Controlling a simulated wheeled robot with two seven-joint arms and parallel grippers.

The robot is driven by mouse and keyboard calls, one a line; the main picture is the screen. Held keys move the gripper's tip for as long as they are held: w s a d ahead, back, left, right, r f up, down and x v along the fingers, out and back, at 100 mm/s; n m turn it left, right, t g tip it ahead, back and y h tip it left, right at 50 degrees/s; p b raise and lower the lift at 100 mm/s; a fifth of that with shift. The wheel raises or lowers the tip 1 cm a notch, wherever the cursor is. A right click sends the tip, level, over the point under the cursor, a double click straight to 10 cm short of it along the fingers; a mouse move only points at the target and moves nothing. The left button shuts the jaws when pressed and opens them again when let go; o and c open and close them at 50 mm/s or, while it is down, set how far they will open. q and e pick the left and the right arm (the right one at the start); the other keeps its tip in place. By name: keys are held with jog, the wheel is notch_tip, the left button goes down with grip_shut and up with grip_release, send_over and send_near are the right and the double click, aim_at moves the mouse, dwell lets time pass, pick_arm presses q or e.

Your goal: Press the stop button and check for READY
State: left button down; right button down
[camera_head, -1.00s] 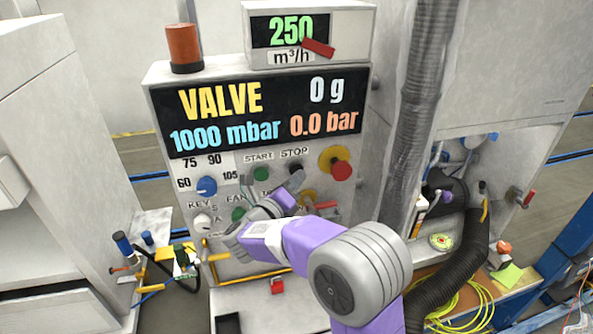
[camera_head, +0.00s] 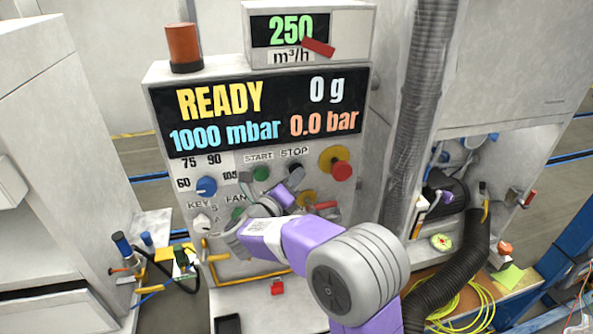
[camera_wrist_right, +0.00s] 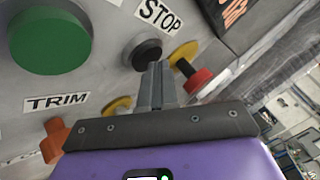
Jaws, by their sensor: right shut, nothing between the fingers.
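The display panel (camera_head: 262,112) shows READY in yellow at upper left, with 0 g, 1000 mbar and 0.0 bar. The black stop button (camera_wrist_right: 147,52) sits under the STOP label (camera_wrist_right: 159,15) in the wrist view. My right gripper (camera_wrist_right: 157,68) is shut and empty, its fingertips overlapping the button's lower edge in that view. I cannot tell whether they touch it. In the head view my right gripper (camera_head: 295,177) is just below the STOP label, partly hiding the controls there. My left gripper is not in view.
A red knob on a yellow base (camera_head: 341,170) is right of the stop button. The green start button (camera_head: 261,173) is to its left. A blue dial (camera_head: 206,187) and key switch (camera_head: 202,222) are further left. A grey hose (camera_head: 412,130) runs down the right side.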

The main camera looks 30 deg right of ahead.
jog(key=shift+s+a+b, duration=0.25)
jog(key=shift+s+b, duration=0.4)
jog(key=shift+s, duration=0.2)
jog(key=s+b, duration=0.1)
jog(key=s, duration=0.1)
jog(key=s+a+b, duration=0.1)
jog(key=s, duration=0.2)
jog(key=shift+w, duration=0.1)
dwell(0.8)
